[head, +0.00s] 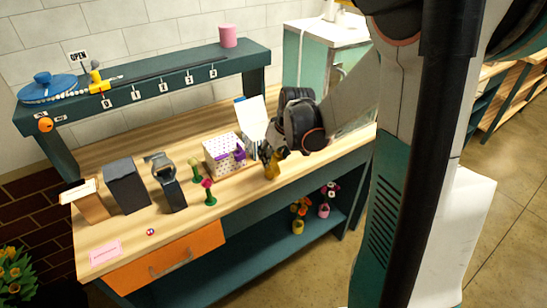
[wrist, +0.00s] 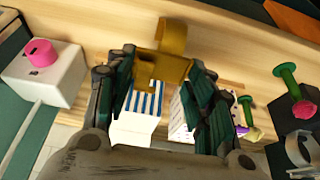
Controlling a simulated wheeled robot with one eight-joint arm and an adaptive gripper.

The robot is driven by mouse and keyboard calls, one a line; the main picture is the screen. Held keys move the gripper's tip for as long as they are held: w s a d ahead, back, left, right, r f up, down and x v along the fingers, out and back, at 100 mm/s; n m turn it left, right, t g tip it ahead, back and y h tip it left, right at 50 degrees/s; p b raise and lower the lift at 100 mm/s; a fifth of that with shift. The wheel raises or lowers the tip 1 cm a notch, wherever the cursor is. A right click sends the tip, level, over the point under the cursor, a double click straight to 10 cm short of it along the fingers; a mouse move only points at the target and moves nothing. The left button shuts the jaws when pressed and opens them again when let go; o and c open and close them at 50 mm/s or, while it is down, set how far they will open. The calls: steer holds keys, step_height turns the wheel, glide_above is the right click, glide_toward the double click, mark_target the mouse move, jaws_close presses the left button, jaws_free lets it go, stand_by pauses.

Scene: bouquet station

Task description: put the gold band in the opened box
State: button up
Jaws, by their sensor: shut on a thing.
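My gripper (wrist: 163,68) is shut on the gold band (wrist: 168,38), a wide curved piece held between its fingertips. In the head view the gold band (head: 271,162) is above or at the front part of the wooden bench, below my gripper (head: 274,150). The opened box (head: 252,119) stands behind the gripper with its white lid raised, and is partly hidden by it. In the wrist view a blue-and-white striped part of what looks like this box (wrist: 140,104) shows between the fingers, beyond the band.
A dotted box (head: 222,153) with a purple bow stands left of the gripper. Two green-stemmed pieces (head: 208,192) stand in front of it. A raised shelf (head: 150,82) runs behind.

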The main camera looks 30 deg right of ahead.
mark_target(274, 160)
step_height(274, 160, up, 20)
steer(key=p, duration=0.5)
steer(key=shift+f+p, duration=0.2)
steer(key=shift+p, duration=0.15)
steer(key=shift+s+f, duration=0.1)
steer(key=shift+s, duration=0.05)
